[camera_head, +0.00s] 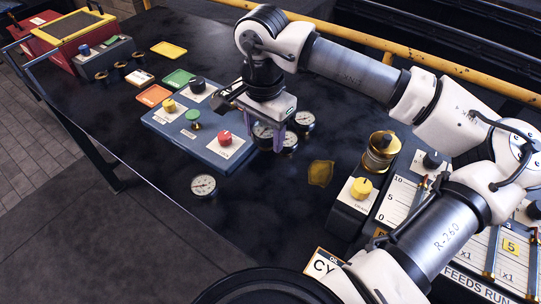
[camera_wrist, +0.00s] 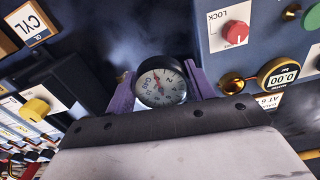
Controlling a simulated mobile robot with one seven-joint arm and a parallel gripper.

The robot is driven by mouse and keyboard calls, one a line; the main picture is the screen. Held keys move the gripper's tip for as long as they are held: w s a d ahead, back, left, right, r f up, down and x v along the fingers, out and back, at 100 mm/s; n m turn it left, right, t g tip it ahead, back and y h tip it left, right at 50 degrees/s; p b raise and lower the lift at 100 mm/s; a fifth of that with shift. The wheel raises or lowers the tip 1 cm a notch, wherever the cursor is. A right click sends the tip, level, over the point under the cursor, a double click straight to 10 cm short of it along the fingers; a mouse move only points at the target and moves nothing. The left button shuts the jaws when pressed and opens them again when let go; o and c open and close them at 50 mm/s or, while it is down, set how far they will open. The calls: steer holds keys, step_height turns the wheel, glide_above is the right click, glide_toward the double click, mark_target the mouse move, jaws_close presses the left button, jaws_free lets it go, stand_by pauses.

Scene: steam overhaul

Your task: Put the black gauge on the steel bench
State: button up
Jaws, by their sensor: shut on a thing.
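My gripper (camera_head: 268,135) hangs over the dark, worn bench top (camera_head: 130,130), to the right of the blue control panel. It is shut on a black-rimmed gauge with a white dial (camera_wrist: 161,85), which sits between the two purple fingers in the wrist view. In the head view, dials cluster at the fingertips, including one low by a finger (camera_head: 289,144) and one to the right (camera_head: 304,121); I cannot tell for sure which one is held. Another dark-rimmed white gauge (camera_head: 204,186) lies face up near the bench's front edge.
The blue panel (camera_head: 188,145) has yellow, green, red and black knobs. The bench's left part holds coloured cards and a red case (camera_head: 60,32).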

step_height(320, 180, down, 10)
steer(key=shift+p, duration=0.85)
steer(key=shift+f, duration=0.2)
steer(key=shift+f+b, duration=0.15)
steer(key=shift+b, duration=0.15)
steer(key=o, duration=1.1)
steer(key=shift+c, duration=0.2)
step_height(320, 180, up, 12)
steer(key=shift+r+b, duration=0.2)
steer(key=shift+b, duration=0.6)
